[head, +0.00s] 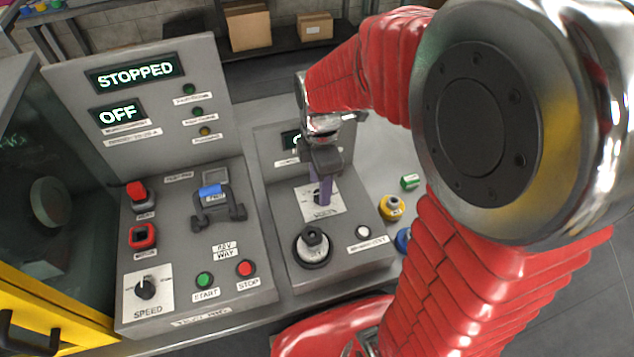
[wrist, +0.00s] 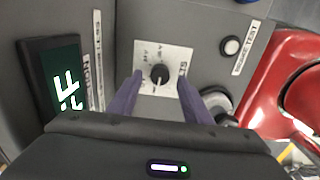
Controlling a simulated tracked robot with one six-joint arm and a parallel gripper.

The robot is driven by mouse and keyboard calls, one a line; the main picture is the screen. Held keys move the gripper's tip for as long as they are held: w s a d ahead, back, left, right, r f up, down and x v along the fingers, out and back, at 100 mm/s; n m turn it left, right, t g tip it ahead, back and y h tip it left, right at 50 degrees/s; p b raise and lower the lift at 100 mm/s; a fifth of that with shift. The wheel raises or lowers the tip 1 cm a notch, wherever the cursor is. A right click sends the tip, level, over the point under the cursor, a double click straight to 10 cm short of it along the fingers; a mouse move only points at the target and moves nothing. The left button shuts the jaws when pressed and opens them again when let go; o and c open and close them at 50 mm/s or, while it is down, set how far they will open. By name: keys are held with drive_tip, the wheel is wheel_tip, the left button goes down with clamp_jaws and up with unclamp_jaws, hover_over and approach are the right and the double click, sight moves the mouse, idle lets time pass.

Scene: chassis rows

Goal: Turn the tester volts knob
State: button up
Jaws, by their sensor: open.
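The tester volts knob (wrist: 160,74) is a small black knob with a pointer on a white dial plate (wrist: 178,58), on the grey tester box (head: 345,268). In the head view my gripper (head: 322,198) points down at this dial and mostly hides the knob. In the wrist view my gripper (wrist: 158,98) is open. Its two purple fingers stand on either side of the knob, with a gap on each side. I cannot tell how far above the panel the fingertips are.
The panel with STOPPED (head: 135,72) and OFF displays stands to the left. Yellow (head: 391,207) and green (head: 410,181) small items lie to the right.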

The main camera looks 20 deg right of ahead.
drive_tip(key=shift+f, duration=1.2)
drive_tip(key=shift+c, duration=0.4)
drive_tip(key=c, duration=0.9)
drive_tip(key=shift+a, duration=0.15)
drive_tip(key=shift+c, duration=0.5)
